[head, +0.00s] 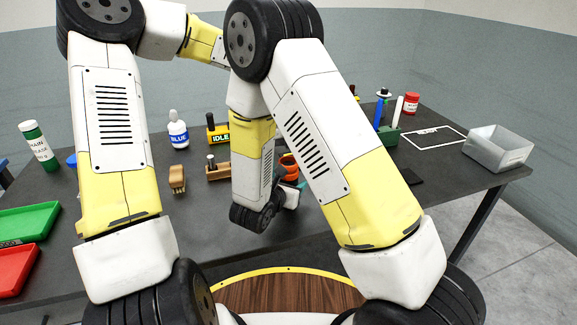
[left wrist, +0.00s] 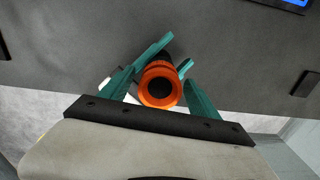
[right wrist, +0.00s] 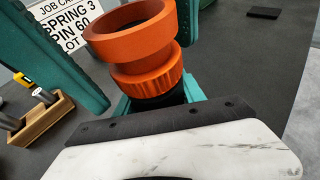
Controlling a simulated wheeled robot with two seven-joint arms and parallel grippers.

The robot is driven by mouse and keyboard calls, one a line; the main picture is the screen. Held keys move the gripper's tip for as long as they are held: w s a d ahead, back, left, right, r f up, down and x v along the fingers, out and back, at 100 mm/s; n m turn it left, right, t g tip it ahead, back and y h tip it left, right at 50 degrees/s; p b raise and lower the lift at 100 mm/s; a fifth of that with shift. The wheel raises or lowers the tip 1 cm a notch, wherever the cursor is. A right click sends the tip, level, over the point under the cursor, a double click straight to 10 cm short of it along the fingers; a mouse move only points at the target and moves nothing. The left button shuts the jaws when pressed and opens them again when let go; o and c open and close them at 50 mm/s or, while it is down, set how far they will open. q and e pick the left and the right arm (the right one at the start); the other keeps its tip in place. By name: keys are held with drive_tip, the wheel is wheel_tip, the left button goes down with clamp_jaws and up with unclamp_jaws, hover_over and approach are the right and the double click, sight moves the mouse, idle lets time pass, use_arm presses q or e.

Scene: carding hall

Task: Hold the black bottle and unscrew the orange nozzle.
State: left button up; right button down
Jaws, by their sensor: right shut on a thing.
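The orange nozzle (head: 288,163) stands near the middle of the table. In the right wrist view the orange nozzle (right wrist: 147,80) shows large, a wide ring above a ribbed collar. The black bottle (right wrist: 176,97) shows only as a small dark part below the collar; the rest is hidden. My right gripper (right wrist: 162,102) is shut on it. In the left wrist view the nozzle (left wrist: 147,94) faces the camera end-on. My left gripper (left wrist: 163,82) has its teal fingers apart on either side of the nozzle, with a visible gap. My arms hide much of this area in the head view.
A blue-labelled bottle (head: 178,133), a brush (head: 177,179) and a wooden peg block (head: 218,172) stand left of the nozzle. A green tool holder (head: 388,136) and a metal bin (head: 497,150) are at right. Green (head: 27,222) and red (head: 14,268) trays lie at far left.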

use_arm(q)
wheel_tip(320, 180, up, 4)
drive_tip(key=shift+f, duration=0.15)
drive_tip(key=shift+r, duration=0.5)
drive_tip(key=shift+c, duration=1.4)
drive_tip(key=shift+r+n, duration=0.5)
drive_tip(key=shift+r, duration=1)
drive_tip(key=shift+f, duration=3.85)
drive_tip(key=c, duration=1)
drive_tip(key=o, duration=1.3)
